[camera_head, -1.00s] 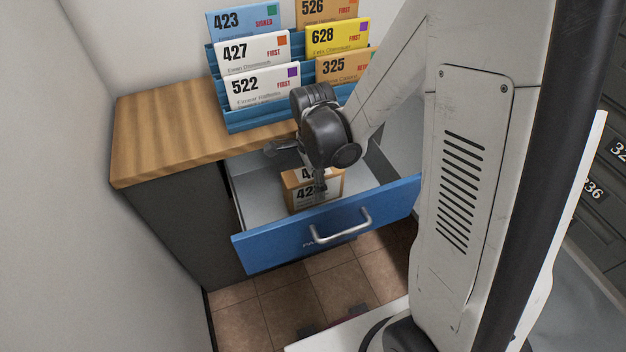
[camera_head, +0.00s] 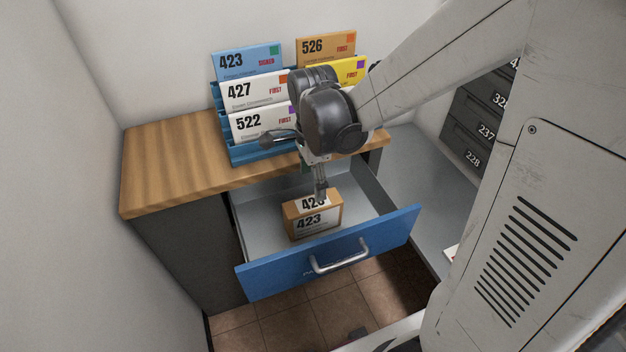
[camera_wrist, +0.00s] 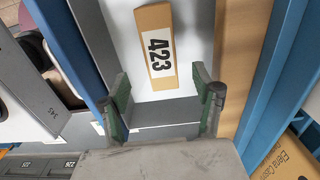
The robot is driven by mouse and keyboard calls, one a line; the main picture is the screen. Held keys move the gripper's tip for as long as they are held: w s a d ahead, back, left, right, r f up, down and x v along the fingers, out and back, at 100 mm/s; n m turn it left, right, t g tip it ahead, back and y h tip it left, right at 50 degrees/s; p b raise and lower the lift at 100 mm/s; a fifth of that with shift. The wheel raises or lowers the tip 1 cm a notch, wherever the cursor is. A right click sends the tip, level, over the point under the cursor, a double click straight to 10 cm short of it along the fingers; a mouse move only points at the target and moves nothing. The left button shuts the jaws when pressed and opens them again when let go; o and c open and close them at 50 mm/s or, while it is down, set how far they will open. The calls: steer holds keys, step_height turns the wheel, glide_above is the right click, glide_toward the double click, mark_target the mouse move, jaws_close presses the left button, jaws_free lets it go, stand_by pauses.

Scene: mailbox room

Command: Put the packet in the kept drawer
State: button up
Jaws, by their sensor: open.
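The packet (camera_head: 313,222) is a small brown box with white labels reading 423. It stands inside the open blue-fronted drawer (camera_head: 335,262), on its grey floor. In the wrist view the packet (camera_wrist: 157,45) lies ahead of the fingertips, between their lines. My gripper (camera_head: 320,192) is above the packet in the head view, its fingers pointing down near the box's top. In the wrist view my gripper (camera_wrist: 163,100) is open, with green pads apart and nothing between them. Whether a finger touches the packet cannot be told. The word on the drawer front is too small to read.
A wooden counter (camera_head: 180,165) sits above the drawer. On it stands a blue rack (camera_head: 250,155) holding several numbered envelopes. Dark numbered mailboxes (camera_head: 480,125) are at the right, beside a grey surface (camera_head: 425,190). A wall closes the left side.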

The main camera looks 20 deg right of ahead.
steer(key=s+r+n+t, duration=0.7)
steer(key=s+r+n, duration=0.4)
steer(key=r+n, duration=0.3)
steer(key=n, duration=0.3)
steer(key=shift+s+d+n, duration=0.15)
steer(key=shift+s+n, duration=0.05)
steer(key=shift+n, duration=0.2)
